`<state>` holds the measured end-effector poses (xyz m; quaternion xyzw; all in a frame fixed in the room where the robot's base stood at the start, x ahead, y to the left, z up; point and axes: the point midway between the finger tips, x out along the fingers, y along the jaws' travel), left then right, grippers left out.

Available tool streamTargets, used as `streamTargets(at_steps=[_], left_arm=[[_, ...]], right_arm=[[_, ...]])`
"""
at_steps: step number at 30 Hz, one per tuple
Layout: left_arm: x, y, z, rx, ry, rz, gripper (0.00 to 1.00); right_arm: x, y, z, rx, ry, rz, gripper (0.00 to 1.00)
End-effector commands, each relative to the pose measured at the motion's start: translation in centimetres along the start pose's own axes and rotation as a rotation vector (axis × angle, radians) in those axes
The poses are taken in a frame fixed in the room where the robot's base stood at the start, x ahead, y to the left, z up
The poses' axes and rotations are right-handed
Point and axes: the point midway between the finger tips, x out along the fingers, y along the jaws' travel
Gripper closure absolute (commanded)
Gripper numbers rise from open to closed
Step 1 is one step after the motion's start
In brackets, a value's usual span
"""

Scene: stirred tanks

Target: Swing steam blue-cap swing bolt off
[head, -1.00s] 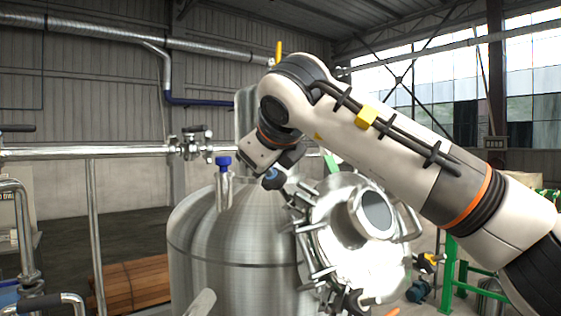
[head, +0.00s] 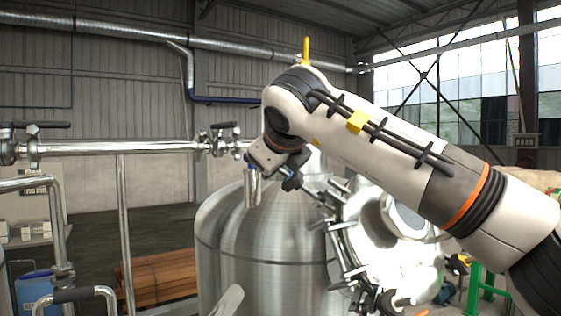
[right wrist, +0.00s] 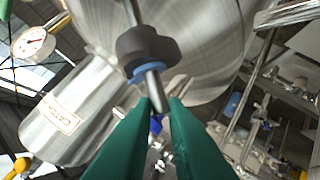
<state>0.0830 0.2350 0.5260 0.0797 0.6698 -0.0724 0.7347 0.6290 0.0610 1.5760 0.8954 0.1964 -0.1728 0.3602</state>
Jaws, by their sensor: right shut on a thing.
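The swing bolt is a metal rod with a dark winged knob and a blue collar (right wrist: 148,58) in the right wrist view. My right gripper (right wrist: 158,112), with green fingers, is shut on its rod just below the collar. In the head view my right gripper (head: 287,172) is above the tank's shoulder, beside the round hatch (head: 385,235) that has several bolts around its rim. The knob and rod are small there and partly hidden by the gripper. My left gripper is not in view.
The steel tank (head: 265,250) stands below the gripper. A metal stub (head: 251,190) rises from its top, close left of the gripper. A horizontal pipe with a valve (head: 222,140) runs at left. The wrist view shows a gauge (right wrist: 32,42) and a labelled cylinder (right wrist: 65,120).

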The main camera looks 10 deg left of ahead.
Motion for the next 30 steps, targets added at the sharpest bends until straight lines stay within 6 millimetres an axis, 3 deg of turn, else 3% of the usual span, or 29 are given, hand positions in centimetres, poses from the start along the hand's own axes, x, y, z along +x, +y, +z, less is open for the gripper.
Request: streamTargets(at_steps=[1, 5, 6, 10, 23, 30], left_arm=[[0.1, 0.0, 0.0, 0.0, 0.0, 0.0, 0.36], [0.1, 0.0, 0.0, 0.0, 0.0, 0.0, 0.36], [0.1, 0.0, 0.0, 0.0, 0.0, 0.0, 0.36], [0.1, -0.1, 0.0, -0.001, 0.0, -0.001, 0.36], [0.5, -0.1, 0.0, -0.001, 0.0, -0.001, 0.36], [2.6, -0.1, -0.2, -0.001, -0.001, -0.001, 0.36]], right_arm=[[0.3, -1.0, 0.1, -0.006, -0.005, -0.02, 1.0], [0.4, -1.1, 0.2, -0.007, -0.006, -0.02, 1.0], [0.4, -1.1, 0.2, -0.007, -0.007, -0.02, 0.86], [0.4, -0.9, 0.2, -0.006, -0.008, -0.018, 0.68], [-0.5, -0.5, 0.2, -0.003, -0.003, -0.008, 0.68], [-4.9, -0.7, 0.2, -0.004, -0.001, -0.008, 0.68]])
